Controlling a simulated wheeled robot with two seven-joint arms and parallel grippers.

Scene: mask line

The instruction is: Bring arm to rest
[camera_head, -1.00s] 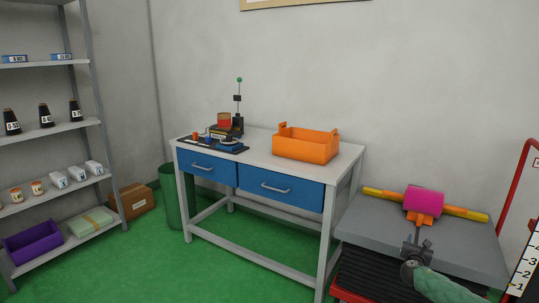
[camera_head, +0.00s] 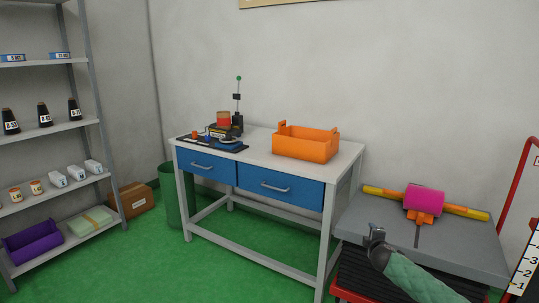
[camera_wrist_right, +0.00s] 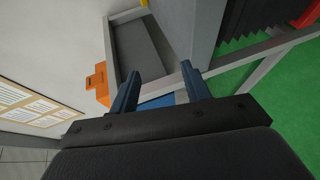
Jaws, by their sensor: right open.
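My right gripper (camera_head: 375,234) is at the lower right of the head view, at the front left edge of the grey slab. In the right wrist view its two blue fingers (camera_wrist_right: 160,92) stand apart with nothing between them. My right arm (camera_head: 420,280) comes in from the bottom right in a green sleeve. My left gripper does not show.
A grey slab (camera_head: 460,247) on a red-framed stand carries a magenta block (camera_head: 424,198) on a yellow and orange bar (camera_head: 465,212). Left of it, a blue-drawered workbench (camera_head: 265,155) holds an orange crate (camera_head: 305,146). Shelves (camera_head: 60,130) stand far left. Green floor (camera_head: 130,270) is clear between.

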